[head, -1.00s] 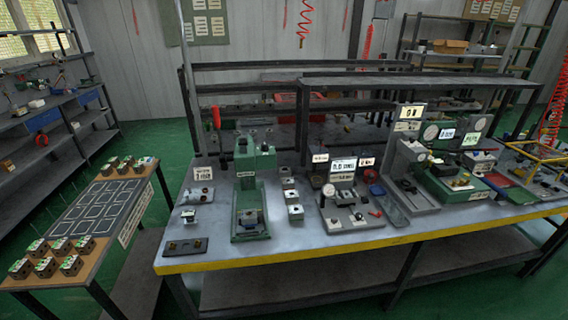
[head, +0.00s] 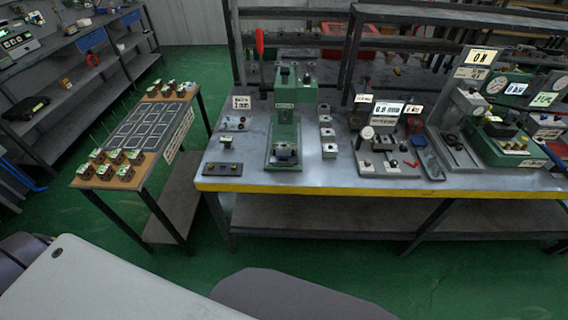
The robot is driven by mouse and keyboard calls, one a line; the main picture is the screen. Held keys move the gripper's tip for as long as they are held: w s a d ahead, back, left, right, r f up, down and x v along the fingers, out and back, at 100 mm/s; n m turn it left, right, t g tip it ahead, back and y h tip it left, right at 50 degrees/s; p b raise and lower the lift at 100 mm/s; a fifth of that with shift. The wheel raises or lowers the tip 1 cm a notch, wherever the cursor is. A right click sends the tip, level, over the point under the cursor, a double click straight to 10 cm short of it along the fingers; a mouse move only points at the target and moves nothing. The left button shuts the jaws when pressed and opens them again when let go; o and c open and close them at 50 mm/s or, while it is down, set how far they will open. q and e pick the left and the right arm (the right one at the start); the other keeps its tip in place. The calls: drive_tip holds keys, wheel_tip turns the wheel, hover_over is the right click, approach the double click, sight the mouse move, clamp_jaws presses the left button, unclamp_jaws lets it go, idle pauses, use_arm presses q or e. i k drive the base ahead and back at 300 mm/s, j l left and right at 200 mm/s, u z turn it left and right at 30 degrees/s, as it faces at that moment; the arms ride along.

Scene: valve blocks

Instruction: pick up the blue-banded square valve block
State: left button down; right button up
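Several small square valve blocks stand on the wooden side table: a front group (head: 113,167) at its near end and a back group (head: 171,88) at its far end. They look brown with green and white tops. More grey blocks (head: 327,135) stand in a column on the main bench, and one block sits in the green press (head: 285,151). The blocks are too small to tell which has a blue band. Neither of my grippers is in view.
The main bench (head: 230,186) has a yellow front edge and carries a black plate (head: 222,169), gauge stations and signs. The side table (head: 178,112) has a dark panel with white outlined squares. Grey shelving (head: 60,75) stands at the left.

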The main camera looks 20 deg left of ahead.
sight(282, 151)
drive_tip(key=j+z, duration=0.15)
drive_tip(key=j, duration=0.35)
drive_tip(key=j+z, duration=0.15)
drive_tip(key=j, duration=0.35)
drive_tip(key=j+z, duration=0.2)
drive_tip(key=j, duration=0.35)
drive_tip(key=j+z, duration=0.15)
drive_tip(key=j, duration=0.35)
drive_tip(key=k+j+z, duration=0.15)
drive_tip(key=j, duration=0.3)
drive_tip(key=k+j+z, duration=0.15)
drive_tip(key=j, duration=0.35)
